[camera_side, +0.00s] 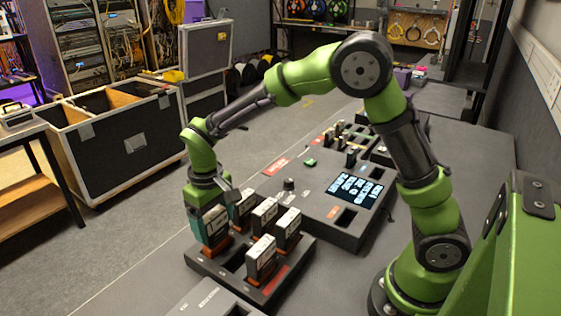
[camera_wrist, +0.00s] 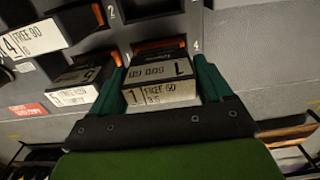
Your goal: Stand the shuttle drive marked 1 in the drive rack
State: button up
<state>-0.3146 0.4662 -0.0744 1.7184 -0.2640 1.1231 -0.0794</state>
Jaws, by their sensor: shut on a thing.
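The shuttle drive marked 1 (camera_wrist: 160,92) is dark with a white label and sits between the two green fingers of my gripper (camera_wrist: 160,84) in the wrist view. In the side view, my gripper (camera_side: 210,232) is shut on this drive (camera_side: 215,219) at the far left corner of the drive rack (camera_side: 272,296). The rack also shows in the wrist view (camera_wrist: 225,42).
Several other drives stand in the rack, including one beside mine (camera_side: 242,206) and one at the front (camera_side: 261,259). A drive marked 4 (camera_wrist: 35,40) and one marked 5 (camera_wrist: 78,85) show in the wrist view. A control console (camera_side: 325,205) with a lit screen lies behind the rack.

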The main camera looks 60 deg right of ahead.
jog(key=shift+f, duration=0.55)
dwell(0.4)
jog(key=o, duration=1.2)
jog(key=shift+r, duration=3.75)
jog(key=shift+w, duration=0.1)
jog(key=s+d+r+m+t, duration=0.1)
jog(key=s+d+r+t, duration=0.1)
jog(key=s, duration=0.4)
jog(key=s+d+r+m+t+y, duration=0.1)
jog(key=s+d+r+t, duration=0.1)
jog(key=s, duration=0.4)
jog(key=s+d+r+m+t+y, duration=0.1)
jog(key=s+d+r+m+t, duration=0.1)
jog(key=s, duration=0.4)
jog(key=shift+s+d+r+t, duration=0.15)
jog(key=shift+d+r+t, duration=0.15)
jog(key=shift+d+r, duration=0.25)
jog(key=shift+s+d+r+t, duration=0.1)
jog(key=shift+d+r+t, duration=0.2)
jog(key=shift+r, duration=0.45)
